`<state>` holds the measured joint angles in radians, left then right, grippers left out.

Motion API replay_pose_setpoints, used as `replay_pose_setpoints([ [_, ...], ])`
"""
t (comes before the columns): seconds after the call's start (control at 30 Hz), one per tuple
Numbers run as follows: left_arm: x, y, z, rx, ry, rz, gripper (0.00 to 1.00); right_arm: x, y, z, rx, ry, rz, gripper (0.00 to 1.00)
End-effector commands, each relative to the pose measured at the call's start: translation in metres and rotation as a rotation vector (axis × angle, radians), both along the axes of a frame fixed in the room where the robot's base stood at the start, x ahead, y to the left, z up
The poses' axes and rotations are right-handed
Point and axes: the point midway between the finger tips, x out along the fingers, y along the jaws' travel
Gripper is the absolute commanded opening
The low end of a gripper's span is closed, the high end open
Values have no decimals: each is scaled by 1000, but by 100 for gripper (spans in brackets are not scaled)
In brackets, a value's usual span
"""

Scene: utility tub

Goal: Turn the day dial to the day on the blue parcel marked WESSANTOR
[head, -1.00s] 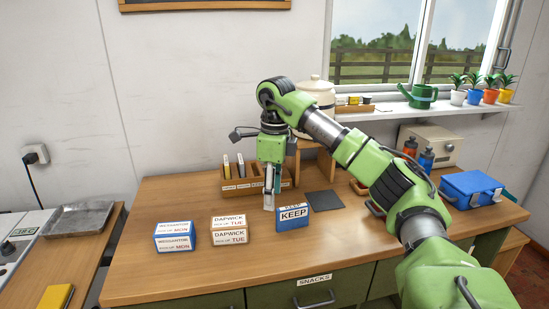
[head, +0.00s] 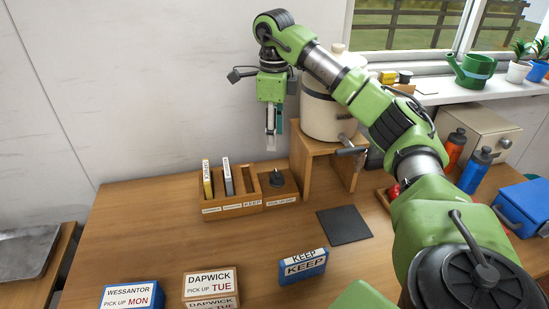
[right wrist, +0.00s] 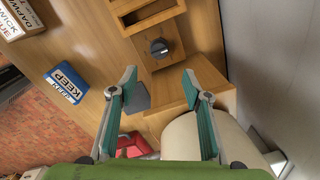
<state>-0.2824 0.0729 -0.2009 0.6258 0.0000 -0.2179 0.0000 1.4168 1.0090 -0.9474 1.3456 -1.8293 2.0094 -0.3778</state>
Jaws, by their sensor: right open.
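The day dial (head: 277,180) is a dark knob on a wooden block at the right end of a card rack; the small label on its front is hard to read. The dial also shows in the right wrist view (right wrist: 158,46). The blue parcel marked WESSANTOR (head: 131,296) sits at the front left of the counter and reads PICK UP MON. My right gripper (head: 271,140) hangs fingers down above and behind the dial, apart from it. In the right wrist view my right gripper (right wrist: 160,78) is open and empty, the dial beyond its tips. My left gripper is out of view.
Right of the dial stands a wooden stand (head: 326,153) with a cream crock (head: 322,108). The rack (head: 228,207) holds upright cards on the left. A DAPWICK parcel (head: 210,284), a blue KEEP parcel (head: 304,267) and a dark mat (head: 344,225) lie in front.

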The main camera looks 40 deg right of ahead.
Motion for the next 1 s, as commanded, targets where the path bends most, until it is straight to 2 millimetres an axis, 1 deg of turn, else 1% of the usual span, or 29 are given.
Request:
replay_pose_setpoints([
  [0.03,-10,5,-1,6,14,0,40,0,0,-3,0,1,0,44],
  [0.1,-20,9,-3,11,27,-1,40,0,0,-9,0,4,1,44],
  [0.17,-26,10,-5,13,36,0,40,0,-1,-16,0,5,1,44],
  [0.27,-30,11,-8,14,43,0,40,-1,-1,-34,0,7,0,44],
  [0.3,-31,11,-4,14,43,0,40,0,-2,-39,-1,7,0,44],
  [0.47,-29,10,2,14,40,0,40,0,-4,-74,-1,7,-1,44],
  [0.6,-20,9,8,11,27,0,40,1,-4,-101,0,6,-1,44],
  [0.7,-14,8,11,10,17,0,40,2,-5,-117,-1,4,-1,44],
  [0.83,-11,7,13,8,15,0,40,3,-5,-131,0,3,-1,44],
  [1.0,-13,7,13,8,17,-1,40,3,-6,-138,0,1,0,44],
])
